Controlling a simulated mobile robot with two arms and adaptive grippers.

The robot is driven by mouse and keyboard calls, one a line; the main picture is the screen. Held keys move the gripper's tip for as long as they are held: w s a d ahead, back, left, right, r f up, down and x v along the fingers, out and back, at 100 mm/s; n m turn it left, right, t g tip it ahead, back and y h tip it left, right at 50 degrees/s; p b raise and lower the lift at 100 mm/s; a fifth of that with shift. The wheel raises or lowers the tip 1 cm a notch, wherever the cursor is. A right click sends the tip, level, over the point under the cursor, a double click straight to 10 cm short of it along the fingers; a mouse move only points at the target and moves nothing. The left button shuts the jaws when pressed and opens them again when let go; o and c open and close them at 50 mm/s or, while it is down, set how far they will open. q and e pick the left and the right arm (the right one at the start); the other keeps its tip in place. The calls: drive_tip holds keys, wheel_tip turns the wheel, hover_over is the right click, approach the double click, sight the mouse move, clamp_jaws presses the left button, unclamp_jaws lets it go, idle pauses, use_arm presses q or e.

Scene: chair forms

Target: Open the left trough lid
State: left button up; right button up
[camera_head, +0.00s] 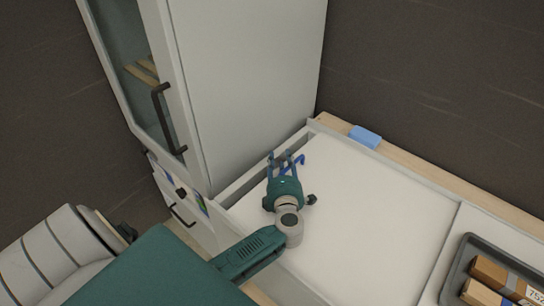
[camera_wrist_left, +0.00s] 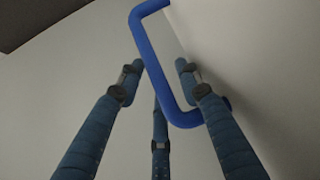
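The left trough lid (camera_head: 365,215) is a broad white panel lying flat beside the tall white cabinet. A blue bar handle (camera_head: 300,161) sits near its far left corner. My left gripper (camera_head: 286,157) is over that corner at the handle. In the left wrist view the blue handle (camera_wrist_left: 148,55) runs between the spread fingers of my left gripper (camera_wrist_left: 158,78). The fingers are open; I cannot tell whether any of them touches the bar. My right gripper is not in view.
The tall white cabinet (camera_head: 245,85) with a black-handled glass door stands close to the left. A grey tray (camera_head: 455,270) holding wooden blocks is at the lower right. A blue block (camera_head: 365,137) lies on the wooden back ledge (camera_head: 425,171). The lid's middle is clear.

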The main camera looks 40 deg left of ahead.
use_arm(q)
drive_tip(key=shift+s+a+f, duration=0.1)
drive_tip(key=shift+a+f, duration=0.05)
drive_tip(key=shift+f, duration=0.05)
